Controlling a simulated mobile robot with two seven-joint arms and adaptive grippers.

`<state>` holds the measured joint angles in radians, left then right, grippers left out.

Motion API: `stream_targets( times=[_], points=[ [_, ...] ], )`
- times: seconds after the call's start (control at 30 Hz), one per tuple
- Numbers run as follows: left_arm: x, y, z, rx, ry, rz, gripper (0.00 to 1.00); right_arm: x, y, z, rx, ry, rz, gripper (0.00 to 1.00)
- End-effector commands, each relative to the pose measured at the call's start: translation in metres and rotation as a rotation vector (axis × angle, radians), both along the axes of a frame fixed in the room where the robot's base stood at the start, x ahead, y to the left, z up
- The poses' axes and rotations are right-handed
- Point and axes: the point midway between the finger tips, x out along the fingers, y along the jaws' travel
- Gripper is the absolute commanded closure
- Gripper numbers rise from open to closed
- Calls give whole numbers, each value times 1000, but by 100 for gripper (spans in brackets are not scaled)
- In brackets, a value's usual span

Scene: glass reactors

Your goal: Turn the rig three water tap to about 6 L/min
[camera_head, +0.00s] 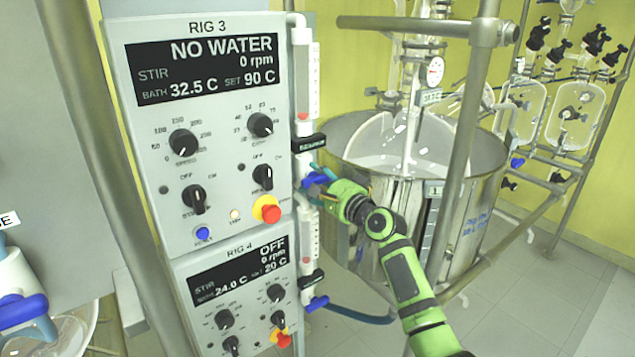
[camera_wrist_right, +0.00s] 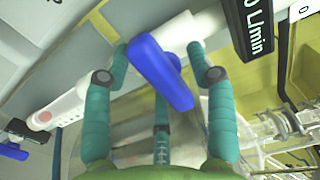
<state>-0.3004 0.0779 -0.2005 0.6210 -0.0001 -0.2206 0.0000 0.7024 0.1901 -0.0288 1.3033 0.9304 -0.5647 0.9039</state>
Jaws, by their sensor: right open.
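The rig three water tap (camera_head: 312,181) has a blue lever handle and sits at the lower end of the upper flow tube (camera_head: 314,75), on the right side of the rig 3 panel. My right gripper (camera_head: 326,178) is at this tap, its green arm coming from the lower right. In the right wrist view the blue handle (camera_wrist_right: 160,72) lies slanted between the open teal fingers of the gripper (camera_wrist_right: 158,52). I cannot tell whether a finger touches it. The rig 3 display (camera_head: 206,68) reads NO WATER, 0 rpm, bath 32.5 C, set 90 C. My left gripper is not in view.
The rig 4 panel (camera_head: 240,290) is below, with its own blue tap (camera_head: 316,303). A red and yellow stop button (camera_head: 267,209) is close left of my gripper. A steel bath vessel (camera_head: 405,195) and steel frame post (camera_head: 462,160) stand close to the right arm.

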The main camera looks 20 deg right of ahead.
Motion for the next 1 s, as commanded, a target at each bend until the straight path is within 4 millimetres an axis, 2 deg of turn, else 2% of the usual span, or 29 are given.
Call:
stream_targets(
  times=[0.07,0.13,0.2,0.23,0.67,1.0],
  points=[
    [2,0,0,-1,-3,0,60,0,0,0,0,0,0,43],
    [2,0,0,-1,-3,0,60,0,0,0,0,0,0,63],
    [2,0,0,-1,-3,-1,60,0,0,0,0,0,0,91],
    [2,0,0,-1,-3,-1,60,0,0,0,0,0,0,95],
    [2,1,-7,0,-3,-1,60,0,0,-3,-56,-17,1,95],
    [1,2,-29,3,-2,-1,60,0,-2,-6,-295,-102,1,96]
  ],
)
